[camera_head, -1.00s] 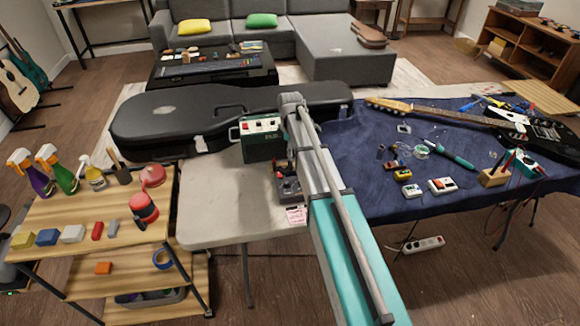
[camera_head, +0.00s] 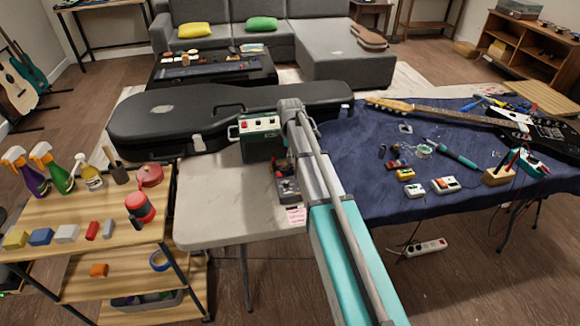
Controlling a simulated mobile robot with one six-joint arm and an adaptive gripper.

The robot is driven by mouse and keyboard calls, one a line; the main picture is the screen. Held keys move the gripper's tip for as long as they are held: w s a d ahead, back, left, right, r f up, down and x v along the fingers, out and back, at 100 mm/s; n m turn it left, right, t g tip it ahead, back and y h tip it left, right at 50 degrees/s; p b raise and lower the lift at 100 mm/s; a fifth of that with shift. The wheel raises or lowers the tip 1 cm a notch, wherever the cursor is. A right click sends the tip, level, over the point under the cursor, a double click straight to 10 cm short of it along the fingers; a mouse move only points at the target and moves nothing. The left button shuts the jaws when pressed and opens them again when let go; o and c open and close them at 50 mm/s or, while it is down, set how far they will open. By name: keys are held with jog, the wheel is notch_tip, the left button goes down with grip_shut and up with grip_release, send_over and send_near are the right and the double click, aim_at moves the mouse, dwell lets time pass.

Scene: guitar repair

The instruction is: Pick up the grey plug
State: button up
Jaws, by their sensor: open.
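I cannot make out a grey plug for certain in the head view. My arm (camera_head: 335,200) reaches from the bottom right up over the light grey table (camera_head: 215,210). It bends near the green amplifier box (camera_head: 260,138). A dark pedal-like box (camera_head: 288,188) with a pink-white tag (camera_head: 296,216) sits partly hidden at the table's right side, just left of my arm.
A black guitar case (camera_head: 180,112) lies along the table's back. A blue cloth (camera_head: 350,165) at right holds an electric guitar (camera_head: 520,125), pedals and tools. A wooden cart (camera_head: 60,240) at left holds spray bottles and blocks. A power strip (camera_head: 426,247) lies on the floor.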

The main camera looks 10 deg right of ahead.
jog(key=shift+f+b, duration=0.75)
jog(key=shift+f, duration=0.35)
grip_shut()
